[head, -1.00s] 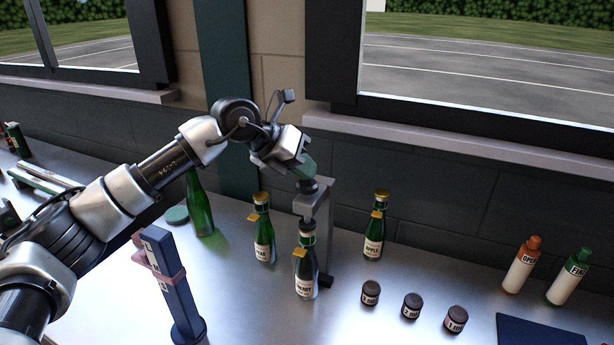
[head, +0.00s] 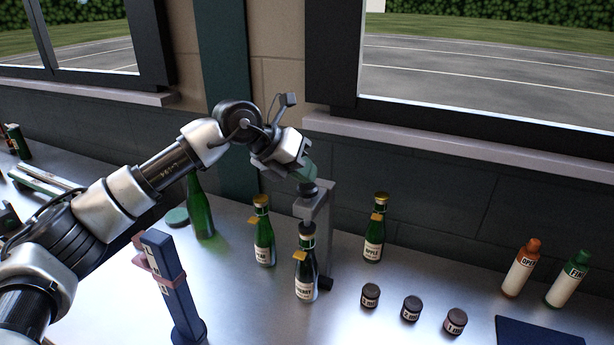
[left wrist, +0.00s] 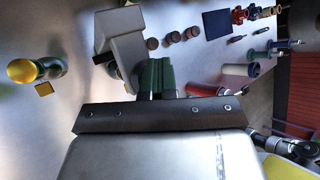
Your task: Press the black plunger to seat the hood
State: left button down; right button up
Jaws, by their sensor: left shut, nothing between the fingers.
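The grey press (head: 318,215) stands on the metal worktop with its black plunger (head: 308,188) on top. The cherry bottle (head: 305,282), dark green with a dark top and gold tag, stands upright under the press head. I cannot tell how far its hood is seated. My left gripper (head: 305,172), with green fingers, is shut and empty right above the plunger; contact is unclear. In the left wrist view the shut fingers (left wrist: 156,76) are beside the grey press (left wrist: 122,52), and the gripper hides much below.
A pear bottle (head: 264,240) and an apple bottle (head: 374,235) flank the press. Several dark jars (head: 411,308) stand to its right, with an orange bottle (head: 521,268) and a green-capped one (head: 567,278) beyond. A blue post (head: 172,290) stands at the front left.

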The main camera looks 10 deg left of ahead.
pick_arm(q)
jog(key=shift+r+p, duration=0.4)
jog(key=shift+r, duration=0.45)
jog(key=shift+w, duration=0.15)
jog(key=shift+r, duration=0.1)
notch_tip(320, 180, up, 5)
jog(key=p, duration=0.3)
